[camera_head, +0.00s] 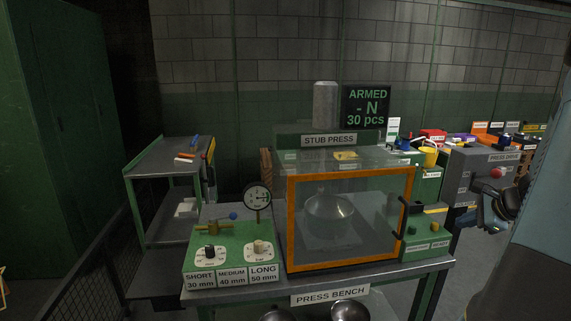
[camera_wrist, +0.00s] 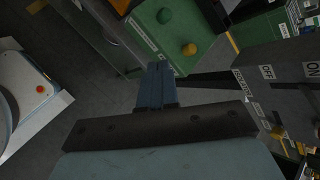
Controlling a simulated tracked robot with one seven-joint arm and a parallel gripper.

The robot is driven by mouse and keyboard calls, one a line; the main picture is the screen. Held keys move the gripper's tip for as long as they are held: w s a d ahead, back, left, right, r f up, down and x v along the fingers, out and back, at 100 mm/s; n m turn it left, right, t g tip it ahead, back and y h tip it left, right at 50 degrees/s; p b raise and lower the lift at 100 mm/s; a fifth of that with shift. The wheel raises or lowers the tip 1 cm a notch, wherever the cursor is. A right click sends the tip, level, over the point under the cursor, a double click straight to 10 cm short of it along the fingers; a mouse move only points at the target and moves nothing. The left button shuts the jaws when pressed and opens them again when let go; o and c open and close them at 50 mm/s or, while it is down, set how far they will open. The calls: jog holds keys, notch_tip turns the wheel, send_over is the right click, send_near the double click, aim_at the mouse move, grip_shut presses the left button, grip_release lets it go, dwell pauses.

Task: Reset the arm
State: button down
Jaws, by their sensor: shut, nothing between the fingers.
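My gripper (camera_wrist: 158,70) shows in the wrist view with its two blue-grey fingers together and nothing between them. In the head view my arm (camera_head: 540,200) fills the right edge. The gripper (camera_head: 493,205) there is partly visible beside the grey press drive box, and its fingertips are hard to make out.
The press bench (camera_head: 330,294) holds the orange-framed stub press (camera_head: 350,220) with a metal bowl (camera_head: 329,215) behind its clear door. A green dial box (camera_head: 232,247) stands left of it. The grey press drive box (camera_head: 485,170) is close to my arm.

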jog(key=s+a+r+n+g, duration=0.2)
jog(key=a+r+n, duration=0.35)
jog(key=a, duration=0.55)
jog(key=s+a+r+n+g, duration=0.15)
jog(key=a+r+n, duration=0.35)
jog(key=a, duration=0.6)
jog(key=s+a+r+n+h, duration=0.1)
jog(key=s+a+r+n, duration=0.1)
jog(key=s+a+n, duration=0.3)
jog(key=s+a+r+n+h, duration=0.1)
jog(key=s+a+r+n, duration=0.2)
jog(key=s+a+n, duration=0.2)
jog(key=s+n, duration=0.2)
jog(key=s, duration=0.2)
jog(key=shift+s+a+t+h, duration=0.2)
jog(key=shift+s+t+h, duration=0.1)
jog(key=shift+t+h, duration=0.1)
